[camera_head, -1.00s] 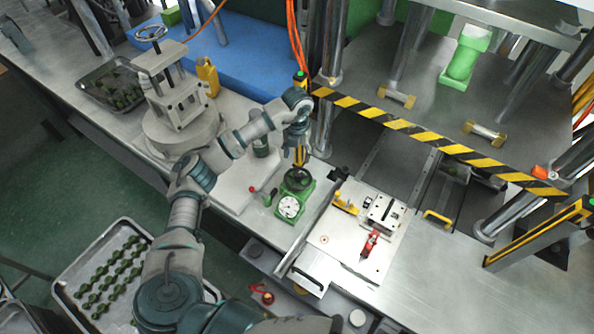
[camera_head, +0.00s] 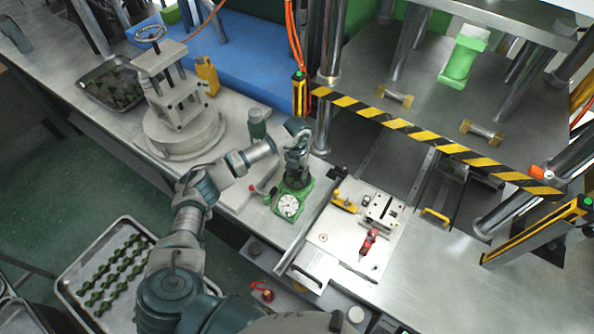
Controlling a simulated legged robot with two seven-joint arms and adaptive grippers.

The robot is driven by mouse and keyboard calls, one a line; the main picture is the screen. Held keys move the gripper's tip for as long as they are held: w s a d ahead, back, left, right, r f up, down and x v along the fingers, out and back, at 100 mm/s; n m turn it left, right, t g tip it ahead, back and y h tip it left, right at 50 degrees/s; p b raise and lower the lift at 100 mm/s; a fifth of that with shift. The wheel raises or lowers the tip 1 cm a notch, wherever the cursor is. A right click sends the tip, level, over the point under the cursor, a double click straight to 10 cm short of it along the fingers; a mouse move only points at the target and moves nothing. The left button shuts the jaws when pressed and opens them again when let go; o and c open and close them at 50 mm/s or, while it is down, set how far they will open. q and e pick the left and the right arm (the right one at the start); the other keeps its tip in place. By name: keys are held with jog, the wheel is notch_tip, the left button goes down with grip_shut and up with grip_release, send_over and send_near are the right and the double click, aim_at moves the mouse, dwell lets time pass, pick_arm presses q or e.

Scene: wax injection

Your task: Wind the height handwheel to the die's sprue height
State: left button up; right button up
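A green unit with a white round dial (camera_head: 289,206) stands on the bench left of the pale fixture plate (camera_head: 325,237). The dark handwheel on top of this unit is mostly hidden by my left gripper (camera_head: 294,180). The gripper points down over the wheel, at or very close to it. I cannot tell whether its fingers touch the wheel or how far apart they are. A metal block die (camera_head: 383,209) sits on the plate, with a red clamp (camera_head: 368,242) and a yellow part (camera_head: 344,203) near it. My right gripper is not in view.
A small red-knobbed lever (camera_head: 268,194) and a dark green cylinder (camera_head: 257,126) stand left of the green unit. A yellow-black striped bar (camera_head: 430,138) crosses behind the plate. A press with another handwheel (camera_head: 151,34) stands at the far left. The front right bench is clear.

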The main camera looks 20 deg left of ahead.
pick_arm(q)
grip_shut()
jog(key=shift+m, duration=0.3)
jog(key=shift+f+m+b, duration=0.1)
jog(key=shift+m+b, duration=0.7)
jog(key=shift+b, duration=0.05)
jog(key=m+b, duration=0.2)
jog(key=m, duration=0.2)
jog(key=m+b, duration=0.2)
jog(key=m, duration=0.2)
jog(key=shift+m+b, duration=0.8)
jog(key=shift+m, duration=0.7)
